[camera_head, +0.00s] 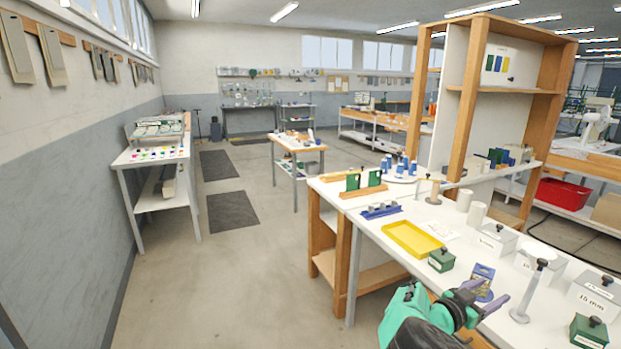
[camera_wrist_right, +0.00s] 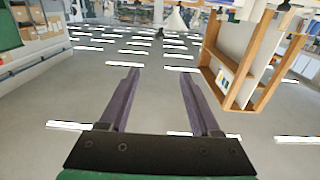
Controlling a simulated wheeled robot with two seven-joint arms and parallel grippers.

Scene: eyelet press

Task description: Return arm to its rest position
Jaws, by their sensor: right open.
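My right arm comes in at the bottom right of the head view, with a teal and black wrist. Its gripper (camera_head: 494,291) has purple-grey fingers, which are apart with nothing between them. In the right wrist view the open gripper (camera_wrist_right: 160,75) shows two parallel fingers against a grey surface with white light strips. My left arm and gripper are not in view.
On the bench are a yellow tray (camera_head: 413,239), a green block (camera_head: 441,260), a grey post (camera_head: 527,293) and white boxes. A tall wooden shelf (camera_head: 459,95) stands behind. The floor (camera_head: 270,255) to the left is open, with a side table (camera_head: 150,155) by the wall.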

